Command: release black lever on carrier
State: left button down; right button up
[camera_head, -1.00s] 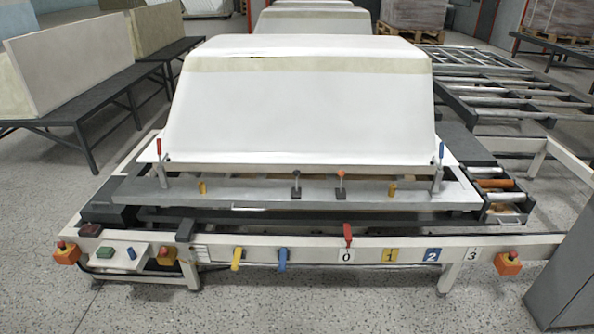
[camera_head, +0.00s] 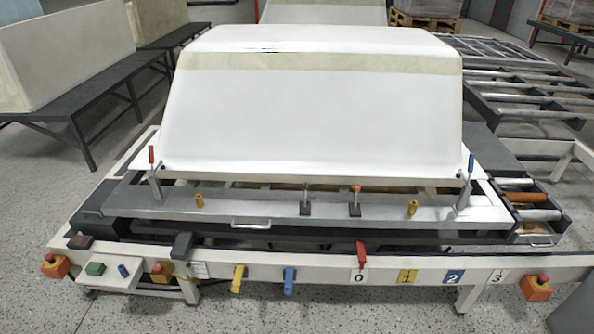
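The carrier (camera_head: 240,208) is a grey frame on the white-framed conveyor station, with a large white bathtub shell (camera_head: 310,110) upside down on it. The black lever (camera_head: 306,200) stands upright on a small dark base on the carrier's front bar, left of the middle. A similar lever with an orange knob (camera_head: 355,199) stands to its right. A blue-handled clamp (camera_head: 467,185) is at the shell's right corner and a red-handled clamp (camera_head: 154,172) at its left. Neither of my grippers is in view.
The station's front rail (camera_head: 330,258) carries a red lever (camera_head: 361,255) at the 0 mark, yellow (camera_head: 238,279) and blue (camera_head: 289,281) handles, and orange emergency-stop boxes (camera_head: 536,288) at the ends. A roller section (camera_head: 530,200) lies right of the carrier. Floor shows in front.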

aim_at(306, 187)
jog(key=i+j, duration=0.1)
jog(key=i, duration=0.9)
